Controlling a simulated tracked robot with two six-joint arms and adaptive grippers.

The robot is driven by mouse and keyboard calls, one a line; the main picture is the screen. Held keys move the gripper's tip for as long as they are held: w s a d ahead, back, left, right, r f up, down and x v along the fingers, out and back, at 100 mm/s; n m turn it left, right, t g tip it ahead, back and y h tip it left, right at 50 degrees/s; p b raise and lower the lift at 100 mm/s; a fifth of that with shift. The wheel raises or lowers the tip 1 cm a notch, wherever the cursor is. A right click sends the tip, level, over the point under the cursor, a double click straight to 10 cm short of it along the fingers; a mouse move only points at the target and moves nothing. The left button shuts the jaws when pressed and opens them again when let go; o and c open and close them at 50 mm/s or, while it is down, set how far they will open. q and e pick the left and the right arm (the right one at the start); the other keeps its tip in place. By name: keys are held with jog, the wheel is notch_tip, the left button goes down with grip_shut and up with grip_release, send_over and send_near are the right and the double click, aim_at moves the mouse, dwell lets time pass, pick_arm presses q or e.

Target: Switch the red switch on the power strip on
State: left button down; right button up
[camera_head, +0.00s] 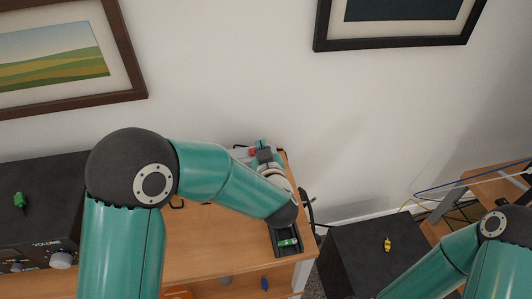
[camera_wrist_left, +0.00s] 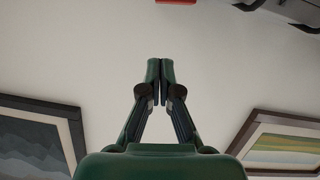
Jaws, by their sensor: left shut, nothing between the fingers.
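A pale power strip (camera_head: 240,151) lies by the wall at the back right of the wooden cabinet, mostly hidden behind my left arm. A small red patch, seemingly its red switch (camera_head: 253,152), shows beside my left gripper (camera_head: 264,153). In the left wrist view the gripper (camera_wrist_left: 160,66) is shut and empty. The red switch (camera_wrist_left: 176,2) is cut by the top edge there, beyond and slightly right of the fingertips, apart from them in the picture. I cannot tell whether the switch is on or off. My right gripper is not in view.
The wooden cabinet top (camera_head: 205,235) has free room at its middle. A black amplifier (camera_head: 45,215) stands at left. A dark tray (camera_head: 279,236) with a green item lies at the right edge. A black box (camera_head: 350,255) with a yellow item stands beyond; cables run behind.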

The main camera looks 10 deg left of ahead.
pick_arm(q)
jog(key=x, duration=0.5)
jog(key=shift+w+f+p, duration=0.1)
jog(key=shift+f+p, duration=0.1)
jog(key=shift+p, duration=0.15)
jog(key=shift+d+f, duration=0.25)
jog(key=shift+f, duration=1.55)
jog(key=shift+d, duration=0.1)
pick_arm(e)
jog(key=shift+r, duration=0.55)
